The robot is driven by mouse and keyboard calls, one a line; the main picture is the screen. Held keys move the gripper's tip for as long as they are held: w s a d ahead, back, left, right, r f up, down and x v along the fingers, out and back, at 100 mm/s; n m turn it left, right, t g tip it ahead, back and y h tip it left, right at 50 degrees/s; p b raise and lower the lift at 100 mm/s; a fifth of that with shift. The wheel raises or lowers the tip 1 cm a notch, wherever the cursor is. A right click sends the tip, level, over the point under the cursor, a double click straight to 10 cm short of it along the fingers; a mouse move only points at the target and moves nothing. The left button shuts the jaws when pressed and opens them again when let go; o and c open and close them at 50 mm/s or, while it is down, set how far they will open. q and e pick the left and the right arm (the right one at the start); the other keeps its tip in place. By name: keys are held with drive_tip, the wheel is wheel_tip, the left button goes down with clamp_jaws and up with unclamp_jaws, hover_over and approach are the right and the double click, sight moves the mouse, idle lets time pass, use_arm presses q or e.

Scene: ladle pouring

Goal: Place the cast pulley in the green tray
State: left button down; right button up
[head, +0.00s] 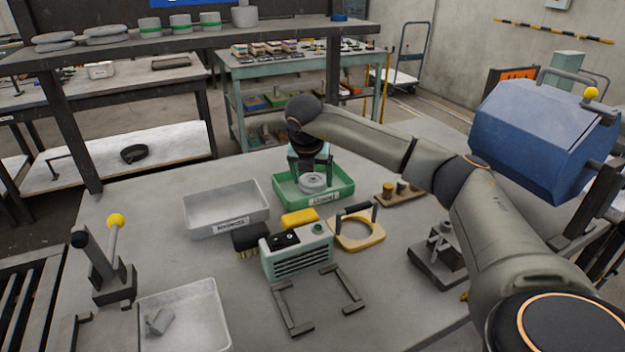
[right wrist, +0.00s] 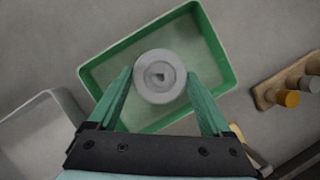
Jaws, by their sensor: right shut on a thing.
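The cast pulley (head: 313,183) is a grey round part with a hole in its middle. It also shows in the right wrist view (right wrist: 160,77), between the green fingers. My right gripper (head: 311,172) points down over the green tray (head: 345,188) and is shut on the pulley. In the right wrist view the gripper (right wrist: 160,85) has one finger on each side of the pulley. The pulley lies within the outline of the green tray (right wrist: 222,45). I cannot tell whether it touches the tray floor. My left gripper is not in view.
A grey tray (head: 226,211) stands left of the green tray. A wooden block with pegs (head: 400,193) stands to its right. A yellow-framed part (head: 358,236), a brush (head: 250,240) and a pale green box (head: 297,255) lie in front. A blue drum (head: 545,135) stands right.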

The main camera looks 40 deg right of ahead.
drive_tip(key=shift+f, duration=0.2)
drive_tip(key=o, duration=1.5)
drive_tip(key=shift+f, duration=0.1)
drive_tip(key=p+v, duration=0.1)
drive_tip(key=v, duration=1.1)
drive_tip(key=shift+s, duration=0.1)
